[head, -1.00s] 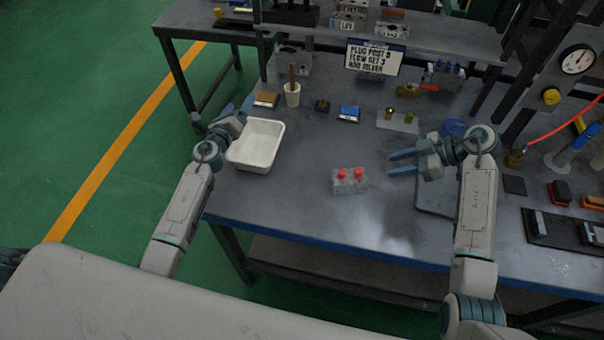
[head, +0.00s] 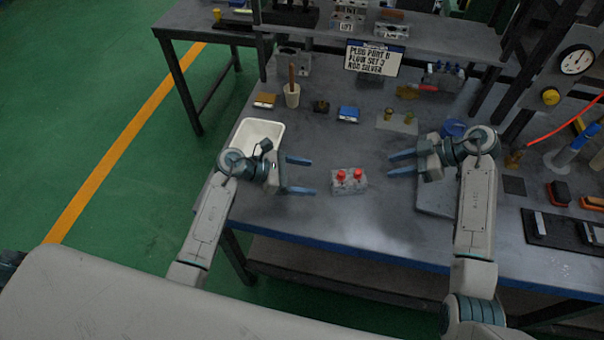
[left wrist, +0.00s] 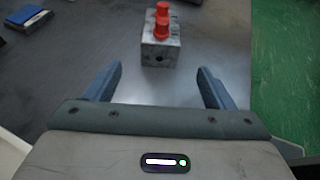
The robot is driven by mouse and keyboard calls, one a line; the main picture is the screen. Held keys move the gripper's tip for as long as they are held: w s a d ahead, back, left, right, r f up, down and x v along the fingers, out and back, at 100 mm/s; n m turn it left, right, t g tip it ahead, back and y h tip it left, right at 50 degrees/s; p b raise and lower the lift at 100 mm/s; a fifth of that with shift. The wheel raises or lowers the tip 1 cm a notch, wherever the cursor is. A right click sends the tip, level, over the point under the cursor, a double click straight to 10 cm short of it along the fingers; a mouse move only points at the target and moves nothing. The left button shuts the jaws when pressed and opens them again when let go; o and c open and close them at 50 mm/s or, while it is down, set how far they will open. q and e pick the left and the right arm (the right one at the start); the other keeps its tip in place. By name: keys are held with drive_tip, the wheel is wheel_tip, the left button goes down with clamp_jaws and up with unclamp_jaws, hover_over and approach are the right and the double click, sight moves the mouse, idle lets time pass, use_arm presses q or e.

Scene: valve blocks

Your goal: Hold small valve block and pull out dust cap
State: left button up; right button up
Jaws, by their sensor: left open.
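The small valve block (head: 349,182) is a grey block with two red dust caps on top, one left (head: 341,175) and one right (head: 357,174). It stands on the table between my two grippers. My left gripper (head: 303,175) is open, with its fingers pointing at the block from the left and a gap between. In the left wrist view the block (left wrist: 160,50) lies ahead, beyond and between the open fingertips. My right gripper (head: 402,162) is open and empty, to the right of the block and apart from it.
A white tray (head: 270,130) stands behind my left wrist. A cup with a brush (head: 292,95), a blue item (head: 348,114) and brass fittings on a plate (head: 397,123) lie further back. A sign (head: 373,58) hangs at the shelf. The table around the block is clear.

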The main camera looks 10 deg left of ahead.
sight(332, 180)
use_arm(q)
drive_tip(key=x, duration=1)
drive_tip(key=shift+d, duration=0.25)
drive_tip(key=c, duration=1.5)
